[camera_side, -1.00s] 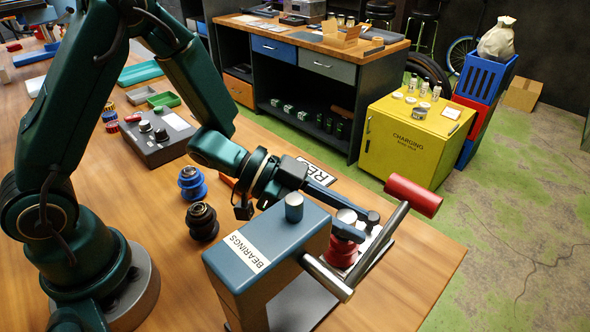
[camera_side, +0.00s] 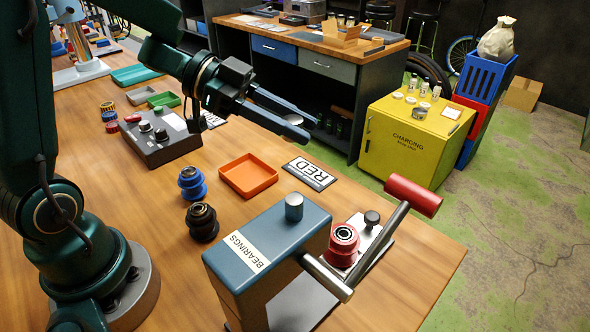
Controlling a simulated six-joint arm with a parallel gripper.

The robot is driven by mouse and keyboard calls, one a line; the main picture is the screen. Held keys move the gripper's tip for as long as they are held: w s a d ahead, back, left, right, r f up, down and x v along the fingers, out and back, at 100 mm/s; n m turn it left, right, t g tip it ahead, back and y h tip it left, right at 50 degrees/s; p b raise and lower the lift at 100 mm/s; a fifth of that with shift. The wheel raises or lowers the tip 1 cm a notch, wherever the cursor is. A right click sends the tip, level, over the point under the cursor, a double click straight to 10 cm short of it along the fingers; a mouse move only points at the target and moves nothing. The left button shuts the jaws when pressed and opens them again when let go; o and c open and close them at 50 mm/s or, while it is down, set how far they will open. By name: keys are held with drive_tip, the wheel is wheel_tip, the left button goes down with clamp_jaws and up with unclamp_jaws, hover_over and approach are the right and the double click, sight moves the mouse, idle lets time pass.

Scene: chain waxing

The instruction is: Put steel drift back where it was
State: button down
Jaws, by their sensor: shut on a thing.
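My gripper (camera_side: 308,128) is raised over the far part of the bench, with its two blue fingers pointing right. It is shut on the steel drift (camera_side: 293,119), whose round grey top shows between the fingers. The rest of the drift is mostly hidden by the fingers. Below and nearer the camera, a red hub (camera_side: 343,240) with a dark centre sits on the plate beside the blue BEARINGS press (camera_side: 262,245). Nothing stands on the hub's top.
An orange tray (camera_side: 248,177) lies empty beside the RED sign (camera_side: 309,174). Blue (camera_side: 192,184) and black (camera_side: 202,222) hubs stand left of the press. The press lever with its red handle (camera_side: 412,196) sticks up at the right. A control box (camera_side: 155,137) is farther back.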

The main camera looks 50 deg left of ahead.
drive_tip(key=s+a+r+n+t+y, duration=0.1)
drive_tip(key=a+r+n+t+y, duration=0.5)
drive_tip(key=a+r+n+y, duration=0.25)
drive_tip(key=s+a+f+m+g+h, duration=0.2)
drive_tip(key=s+f+m+g+h, duration=0.15)
drive_tip(key=f, duration=0.35)
drive_tip(key=s+a+f+m+g+h, duration=0.2)
drive_tip(key=f+m+g+h, duration=0.1)
drive_tip(key=f+m+h, duration=0.3)
drive_tip(key=shift+n+t+y, duration=0.25)
drive_tip(key=shift+n+y, duration=0.25)
drive_tip(key=w+d+f, duration=0.1)
drive_tip(key=d+f, duration=0.1)
drive_tip(key=d, duration=0.1)
drive_tip(key=w+d+f, duration=0.1)
drive_tip(key=d+f, duration=0.4)
drive_tip(key=d, duration=0.2)
drive_tip(key=shift+w+d+f, duration=0.1)
drive_tip(key=shift+w+f, duration=0.1)
drive_tip(key=shift+w, duration=0.2)
drive_tip(key=shift+f, duration=2.05)
